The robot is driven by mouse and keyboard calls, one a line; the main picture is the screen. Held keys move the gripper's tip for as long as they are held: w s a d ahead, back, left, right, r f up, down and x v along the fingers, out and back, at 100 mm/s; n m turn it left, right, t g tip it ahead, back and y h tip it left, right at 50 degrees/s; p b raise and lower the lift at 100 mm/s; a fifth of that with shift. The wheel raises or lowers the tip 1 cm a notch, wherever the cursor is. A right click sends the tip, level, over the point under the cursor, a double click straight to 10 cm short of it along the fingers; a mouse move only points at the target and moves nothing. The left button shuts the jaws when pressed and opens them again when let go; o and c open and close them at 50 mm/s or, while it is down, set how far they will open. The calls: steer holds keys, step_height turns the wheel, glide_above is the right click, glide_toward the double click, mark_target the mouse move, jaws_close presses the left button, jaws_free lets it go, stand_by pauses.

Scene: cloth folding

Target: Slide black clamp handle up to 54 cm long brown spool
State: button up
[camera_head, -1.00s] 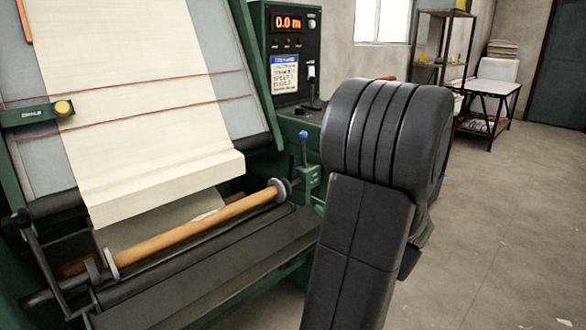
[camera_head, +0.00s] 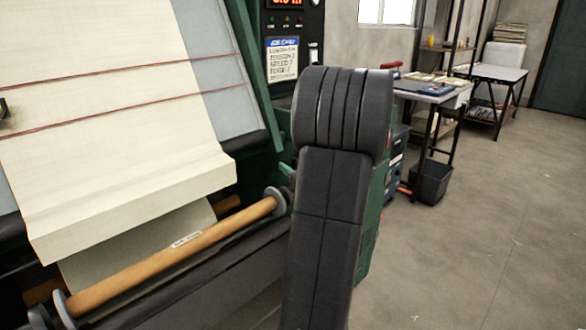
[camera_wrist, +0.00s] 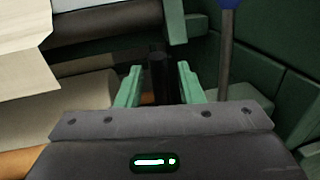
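The brown spool (camera_head: 165,260) lies slanted across the machine's front in the head view, with a grey disc at each end. A white label is on it. Part of it shows at the wrist view's lower left (camera_wrist: 14,162). My gripper (camera_wrist: 160,78) has two green fingers standing apart in the wrist view. A dark upright post, which looks like the black clamp handle (camera_wrist: 158,72), shows between them, with gaps on both sides. I cannot tell its depth relative to the fingertips. In the head view my arm hides the gripper and the handle.
Cream cloth (camera_head: 120,150) hangs down the machine above the spool. A blue-topped lever (camera_wrist: 225,55) stands right of the fingers. Green machine walls (camera_wrist: 275,75) are close on the right. A work table (camera_head: 430,92) and a dark bin (camera_head: 431,182) stand beyond, with open floor at right.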

steer(key=shift+c, duration=0.2)
jaws_close()
steer(key=s+a+b, duration=0.1)
steer(key=s+a, duration=0.2)
steer(key=shift+s+a, duration=0.4)
steer(key=shift+o, duration=0.2)
jaws_free()
steer(key=shift+s, duration=0.1)
steer(key=p+v, duration=0.1)
steer(key=v, duration=1.2)
steer(key=shift+s+d+p, duration=0.2)
steer(key=shift+s+p, duration=0.1)
